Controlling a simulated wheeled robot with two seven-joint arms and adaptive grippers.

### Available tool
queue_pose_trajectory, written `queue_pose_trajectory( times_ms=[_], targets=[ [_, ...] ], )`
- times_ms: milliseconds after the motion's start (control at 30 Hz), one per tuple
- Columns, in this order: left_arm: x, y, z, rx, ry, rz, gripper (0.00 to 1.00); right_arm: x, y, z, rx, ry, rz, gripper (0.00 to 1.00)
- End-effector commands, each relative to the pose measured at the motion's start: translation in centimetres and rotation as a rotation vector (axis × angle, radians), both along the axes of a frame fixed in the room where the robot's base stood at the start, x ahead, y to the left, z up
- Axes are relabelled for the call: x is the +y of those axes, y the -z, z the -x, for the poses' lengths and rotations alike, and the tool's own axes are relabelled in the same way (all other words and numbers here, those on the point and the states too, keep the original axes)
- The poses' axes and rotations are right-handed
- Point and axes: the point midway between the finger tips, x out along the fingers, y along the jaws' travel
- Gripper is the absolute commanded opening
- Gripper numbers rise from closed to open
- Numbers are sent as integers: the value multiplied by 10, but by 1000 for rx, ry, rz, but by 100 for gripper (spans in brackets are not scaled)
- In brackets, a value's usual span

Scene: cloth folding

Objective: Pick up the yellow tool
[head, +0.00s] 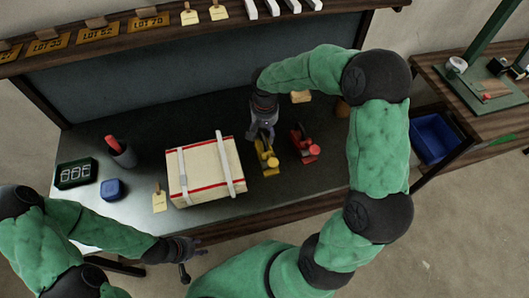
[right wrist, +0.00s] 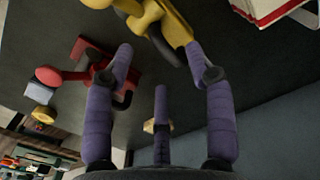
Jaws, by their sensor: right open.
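The yellow tool (head: 267,160) lies on the dark bench to the right of the wooden box. It also shows at the top of the right wrist view (right wrist: 172,22), just past my fingertips. My right gripper (head: 263,136) is above the back end of the yellow tool in the head view. In the right wrist view its purple fingers (right wrist: 160,58) are spread with nothing between them. Whether a fingertip touches the tool cannot be told. My left gripper (head: 192,257) is in front of the bench's front edge, fingers apart and empty.
A red tool (head: 304,144) lies close to the right of the yellow one and also shows in the right wrist view (right wrist: 85,74). The strapped wooden box (head: 207,174) stands to the left. A small tan block (head: 300,97) lies behind.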

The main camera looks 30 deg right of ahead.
Motion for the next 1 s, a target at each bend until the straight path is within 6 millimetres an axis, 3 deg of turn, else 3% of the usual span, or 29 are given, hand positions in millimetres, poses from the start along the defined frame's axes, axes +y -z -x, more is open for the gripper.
queue_pose_trajectory(
  times_ms=[100,433,700,967,1000],
  targets=[
    [0,6,0,0,0,0,40,0,22,1,4,1,-1,55],
    [0,12,0,0,0,0,40,-1,46,6,3,0,-1,55],
    [0,23,0,0,0,0,40,-4,83,12,3,0,-1,55],
    [0,23,0,0,0,0,40,-4,86,12,0,0,-1,55],
    [0,23,0,0,0,0,40,-4,86,12,0,0,-1,49]
  ],
)
